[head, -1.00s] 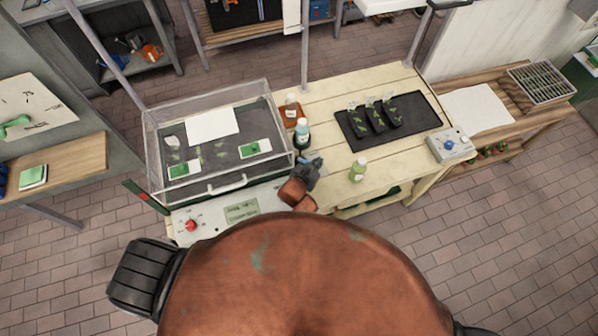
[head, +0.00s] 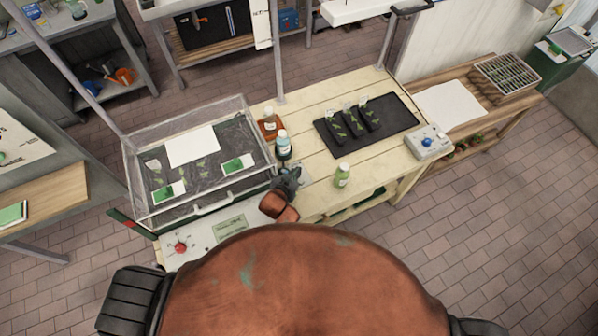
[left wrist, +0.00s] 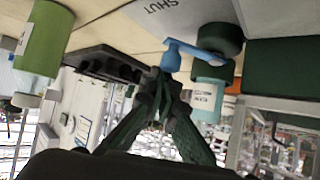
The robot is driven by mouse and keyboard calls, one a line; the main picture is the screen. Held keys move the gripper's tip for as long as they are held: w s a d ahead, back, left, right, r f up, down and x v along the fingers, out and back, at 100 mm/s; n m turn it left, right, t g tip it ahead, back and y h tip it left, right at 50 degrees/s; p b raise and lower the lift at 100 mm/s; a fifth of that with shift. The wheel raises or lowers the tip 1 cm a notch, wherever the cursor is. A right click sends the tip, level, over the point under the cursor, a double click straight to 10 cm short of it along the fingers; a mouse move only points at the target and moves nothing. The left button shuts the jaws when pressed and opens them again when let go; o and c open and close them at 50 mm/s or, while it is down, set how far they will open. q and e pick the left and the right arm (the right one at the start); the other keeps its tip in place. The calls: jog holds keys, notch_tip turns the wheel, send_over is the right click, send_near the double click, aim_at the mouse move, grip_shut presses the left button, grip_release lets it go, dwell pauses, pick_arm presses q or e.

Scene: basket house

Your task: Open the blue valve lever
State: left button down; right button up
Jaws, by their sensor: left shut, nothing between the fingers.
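The blue valve lever (left wrist: 190,52) shows in the left wrist view, with its narrow end above my fingertips. A pale plate (left wrist: 168,18) printed "SHUT" lies behind it. My left gripper (left wrist: 158,88) is shut and empty, with its tips very close to the lever's narrow end; I cannot tell whether they touch. In the head view my left gripper (head: 289,178) is at the bench's front edge, beside the clear case, and largely covers the lever there.
The clear case (head: 140,190) is at left. A black tray (head: 400,115) of plants and a blue-knob box (head: 428,143) are farther right.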

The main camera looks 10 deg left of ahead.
pick_arm(q)
jog(key=shift+s+d+f, duration=0.1)
jog(key=shift+s+f, duration=0.05)
jog(key=shift+s+d+r+p, duration=0.1)
jog(key=shift+s+r+p, duration=0.1)
jog(key=shift+p, duration=0.2)
jog(key=d+p+v, duration=0.2)
jog(key=v, duration=1.1)
jog(key=shift+d+r, duration=0.25)
jog(key=shift+d, duration=0.2)
jog(key=shift+s, duration=0.15)
